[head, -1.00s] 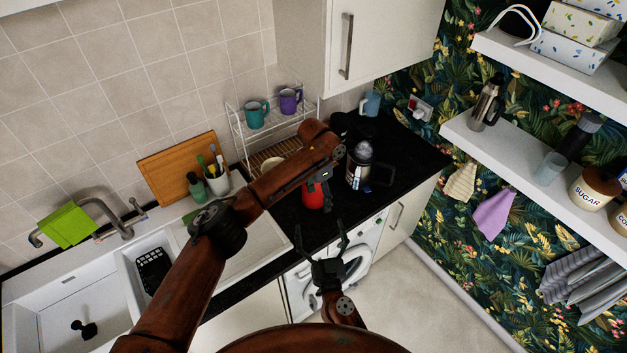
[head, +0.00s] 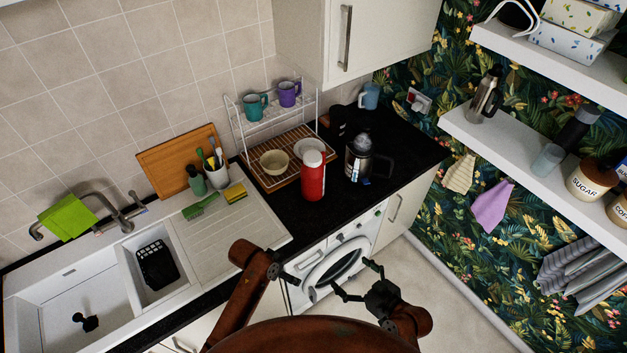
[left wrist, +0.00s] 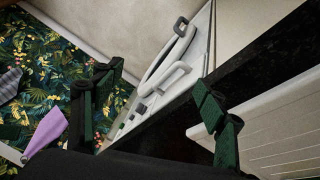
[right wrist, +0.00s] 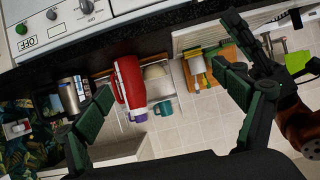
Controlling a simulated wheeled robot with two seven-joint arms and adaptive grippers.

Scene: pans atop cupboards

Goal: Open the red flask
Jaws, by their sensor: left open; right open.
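The red flask (head: 313,180) stands upright on the black counter, with a pale top (head: 312,157); I cannot tell whether that top is closed. It also shows in the right wrist view (right wrist: 130,82), where it appears upside down between the fingers' lines of sight.
A glass-and-steel press (head: 360,158) stands just right of the flask. A slatted rack (head: 268,178) with a bowl (head: 274,162) is behind it to the left. The drainer (head: 235,225) and sink (head: 75,300) lie left. The washing machine (head: 335,265) is below the counter.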

